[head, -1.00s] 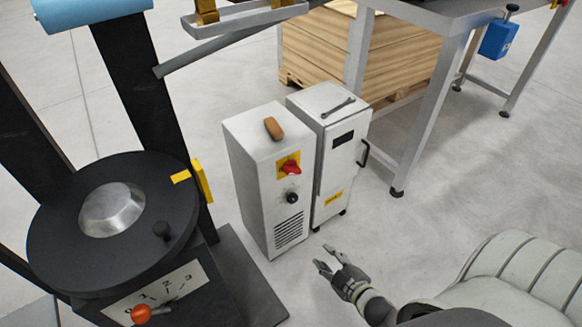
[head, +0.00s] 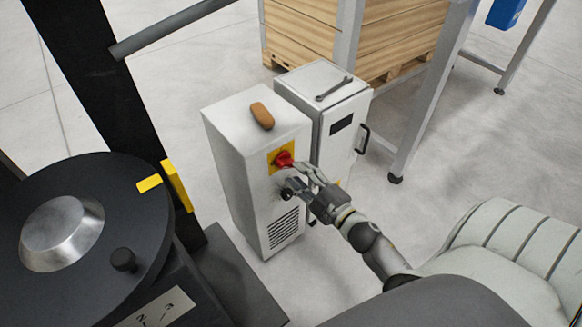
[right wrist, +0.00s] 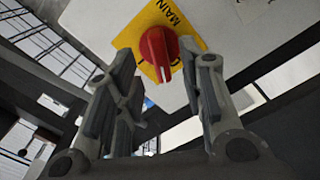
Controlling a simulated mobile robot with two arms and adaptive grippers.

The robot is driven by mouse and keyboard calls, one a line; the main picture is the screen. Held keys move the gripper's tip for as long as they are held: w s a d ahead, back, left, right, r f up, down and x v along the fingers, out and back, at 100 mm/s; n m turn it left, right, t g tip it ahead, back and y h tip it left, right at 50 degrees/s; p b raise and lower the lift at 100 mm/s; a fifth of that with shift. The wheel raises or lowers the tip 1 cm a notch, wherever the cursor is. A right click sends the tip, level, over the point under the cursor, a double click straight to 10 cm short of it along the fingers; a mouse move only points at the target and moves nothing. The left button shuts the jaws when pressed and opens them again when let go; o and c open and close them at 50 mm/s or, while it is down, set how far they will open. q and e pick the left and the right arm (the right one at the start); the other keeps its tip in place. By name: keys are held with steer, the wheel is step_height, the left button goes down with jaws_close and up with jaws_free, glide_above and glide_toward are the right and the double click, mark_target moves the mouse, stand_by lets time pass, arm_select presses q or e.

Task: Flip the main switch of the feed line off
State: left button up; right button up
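The main switch is a red rotary knob (head: 283,159) on a yellow plate (right wrist: 190,44) on the front of the left white cabinet (head: 230,168). In the right wrist view the red knob (right wrist: 158,50) shows close up, with "MAIN" lettered on the plate and a white mark on the knob's lower end. My right gripper (head: 297,176) is at the cabinet front, just right of and below the knob. In the right wrist view its fingers (right wrist: 164,82) are spread apart, with the knob just beyond the gap between the tips. My left gripper is not in view.
A black knob (head: 291,190) sits below the switch, partly behind my right gripper. A second cabinet (head: 336,125) with a handle and wrench stands beside it. A brown object (head: 262,115) lies on top. A black machine (head: 110,215) stands left.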

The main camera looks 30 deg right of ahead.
mark_target(291, 167)
steer(key=shift+w+a, duration=0.15)
steer(key=shift+w, duration=1.95)
jaws_close()
